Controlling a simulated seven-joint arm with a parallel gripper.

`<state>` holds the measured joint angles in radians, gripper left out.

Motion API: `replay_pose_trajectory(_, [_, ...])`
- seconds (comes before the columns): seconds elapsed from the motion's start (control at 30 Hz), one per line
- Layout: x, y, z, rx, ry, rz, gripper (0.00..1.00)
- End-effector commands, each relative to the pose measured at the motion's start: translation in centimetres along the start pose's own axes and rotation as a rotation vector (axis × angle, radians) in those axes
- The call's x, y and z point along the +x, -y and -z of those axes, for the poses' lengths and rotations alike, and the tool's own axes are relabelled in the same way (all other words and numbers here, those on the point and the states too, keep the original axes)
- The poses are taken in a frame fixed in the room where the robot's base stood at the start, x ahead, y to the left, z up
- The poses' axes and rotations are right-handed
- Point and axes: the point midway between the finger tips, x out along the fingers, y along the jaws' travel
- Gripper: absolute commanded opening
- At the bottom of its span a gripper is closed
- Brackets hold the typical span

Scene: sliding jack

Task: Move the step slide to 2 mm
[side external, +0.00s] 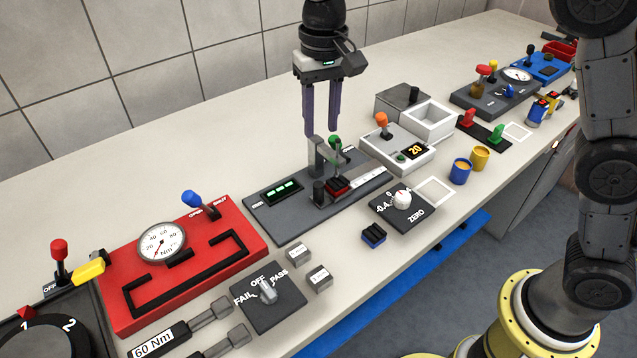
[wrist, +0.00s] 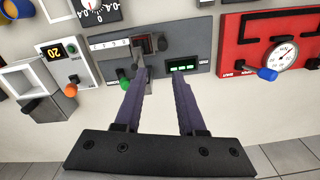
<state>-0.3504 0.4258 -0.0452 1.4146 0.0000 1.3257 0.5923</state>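The slide unit is a grey plate (side external: 290,222) with a small display (side external: 283,190) of green digits, too small to read. A pale scale strip (side external: 369,179) runs along its right part. A dark block with red (side external: 338,188) sits at the strip's left end, beside a black knob (side external: 318,190) and a grey upright bracket. I cannot tell which part is the step slide. A green knob (side external: 335,142) stands by the bracket, and shows in the wrist view (wrist: 124,84). My gripper (side external: 321,132) points down above the unit. In the wrist view its fingers (wrist: 161,76) are apart and empty.
A red gauge panel (side external: 205,278) lies left of the unit. A grey box with an orange knob (side external: 398,150) and a ZERO dial panel (side external: 402,208) stand close on the right. A blue-black block (side external: 373,236) lies in front. Bare bench (side external: 215,165) runs behind.

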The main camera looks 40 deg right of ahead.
Motion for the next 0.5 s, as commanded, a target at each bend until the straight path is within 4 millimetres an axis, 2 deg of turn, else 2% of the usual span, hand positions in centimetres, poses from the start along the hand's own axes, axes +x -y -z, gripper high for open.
replay_pose_trajectory(0.1, [1.3,0.7,-0.3,-0.016,0.02,-0.013,0.39])
replay_pose_trajectory(0.27, [2.8,0.6,-0.5,-0.018,0.02,-0.014,0.39])
replay_pose_trajectory(0.5, [7.3,0.5,-0.6,-0.017,0.022,-0.015,0.39])
